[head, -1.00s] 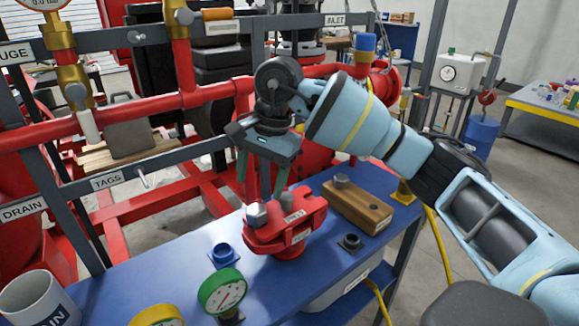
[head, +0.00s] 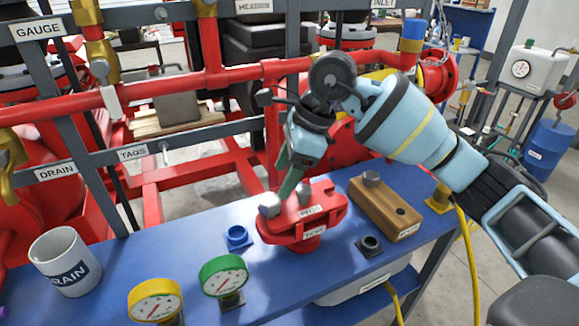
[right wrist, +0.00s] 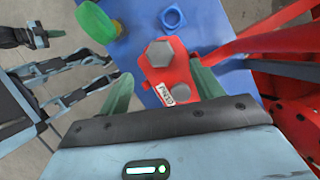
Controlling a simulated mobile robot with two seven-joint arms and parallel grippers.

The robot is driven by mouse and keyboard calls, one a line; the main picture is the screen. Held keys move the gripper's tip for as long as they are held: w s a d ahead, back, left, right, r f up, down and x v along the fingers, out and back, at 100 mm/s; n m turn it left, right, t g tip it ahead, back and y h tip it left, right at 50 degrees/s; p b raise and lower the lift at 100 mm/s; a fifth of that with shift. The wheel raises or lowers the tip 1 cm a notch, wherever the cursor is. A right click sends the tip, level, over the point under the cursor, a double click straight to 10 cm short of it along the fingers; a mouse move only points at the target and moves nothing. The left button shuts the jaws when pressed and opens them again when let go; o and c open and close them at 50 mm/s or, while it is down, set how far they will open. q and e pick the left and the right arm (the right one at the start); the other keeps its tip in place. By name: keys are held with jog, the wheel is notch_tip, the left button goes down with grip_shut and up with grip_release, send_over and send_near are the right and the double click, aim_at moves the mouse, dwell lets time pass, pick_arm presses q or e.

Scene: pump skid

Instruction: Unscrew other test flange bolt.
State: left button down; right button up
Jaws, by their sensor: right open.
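The red test flange (head: 325,207) stands on the blue bench. One silver hex bolt (head: 269,204) sits in its left end; this bolt head also shows in the right wrist view (right wrist: 162,52). The flange's other end shows a grey round spot in the wrist view, perhaps a bolt hole. My right gripper (head: 286,190) is open and empty, pointing down just above and beside the bolt. In the wrist view its green fingers (right wrist: 162,88) are spread, with the bolt head beyond the gap between them. My left gripper (right wrist: 42,38) shows small at the wrist view's left edge, its jaws unclear.
A wooden block (head: 385,212) right of the flange holds another hex bolt (head: 371,178) and has an open hole. A green gauge (head: 224,277), yellow gauge (head: 155,300), blue square fitting (head: 237,236), black fitting (head: 369,244) and DRAIN mug (head: 65,262) surround it. Red pipes (head: 150,90) run behind.

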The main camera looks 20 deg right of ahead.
aim_at(272, 200)
jog(key=shift+x, duration=3.7)
jog(key=shift+d, duration=0.15)
jog(key=c, duration=1.1)
